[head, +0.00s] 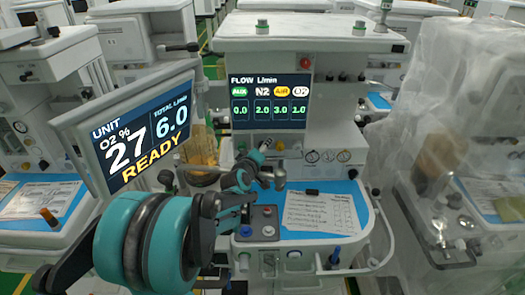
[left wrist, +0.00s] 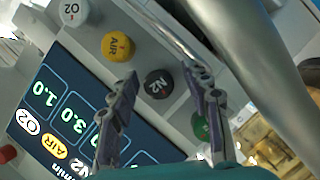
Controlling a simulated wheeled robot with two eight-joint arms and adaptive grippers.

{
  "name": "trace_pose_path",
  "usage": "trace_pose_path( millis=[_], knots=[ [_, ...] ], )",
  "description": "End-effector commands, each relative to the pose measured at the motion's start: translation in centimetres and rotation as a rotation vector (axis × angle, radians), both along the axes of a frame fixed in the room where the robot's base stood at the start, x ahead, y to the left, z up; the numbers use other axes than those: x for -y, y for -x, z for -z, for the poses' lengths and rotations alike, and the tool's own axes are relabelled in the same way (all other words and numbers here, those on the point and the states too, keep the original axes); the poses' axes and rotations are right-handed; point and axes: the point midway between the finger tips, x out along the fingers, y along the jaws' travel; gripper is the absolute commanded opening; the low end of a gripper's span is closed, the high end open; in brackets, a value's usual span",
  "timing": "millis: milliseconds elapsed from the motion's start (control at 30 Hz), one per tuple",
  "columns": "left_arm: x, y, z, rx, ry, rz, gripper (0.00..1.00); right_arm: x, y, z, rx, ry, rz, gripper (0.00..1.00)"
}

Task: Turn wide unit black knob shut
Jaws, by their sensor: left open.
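The wide unit (head: 320,45) stands in the centre of the head view, its flow screen (head: 271,101) reading N2 2.0. The black N2 knob (left wrist: 158,83) shows in the left wrist view, between a yellow AIR knob (left wrist: 117,46) and a green knob (left wrist: 201,126). My left gripper (left wrist: 161,72) is open, with one finger on each side of the black knob in that picture. I cannot tell whether the fingers touch it. In the head view my left gripper (head: 264,158) is below the flow screen and hides the black knob. My right gripper is not in view.
A white O2 knob (left wrist: 70,12) is beyond the yellow one. A thin metal rail (left wrist: 168,28) runs close by the knobs. A plastic-draped cart (head: 450,100) stands at the right.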

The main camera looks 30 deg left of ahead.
Motion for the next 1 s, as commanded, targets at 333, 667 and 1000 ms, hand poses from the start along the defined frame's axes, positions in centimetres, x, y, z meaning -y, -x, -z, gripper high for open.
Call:
trace_pose_path(
  millis=[333,667,1000],
  knots=[
    [0.0,-0.1,0.0,0.0,-0.001,0.0,0.22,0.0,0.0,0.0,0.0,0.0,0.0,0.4],
    [0.0,-0.1,0.0,-0.005,-0.007,0.001,0.0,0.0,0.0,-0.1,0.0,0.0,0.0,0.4],
    [0.1,-0.1,-0.2,-0.079,-0.126,0.002,0.0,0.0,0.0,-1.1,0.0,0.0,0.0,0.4]
  ],
)
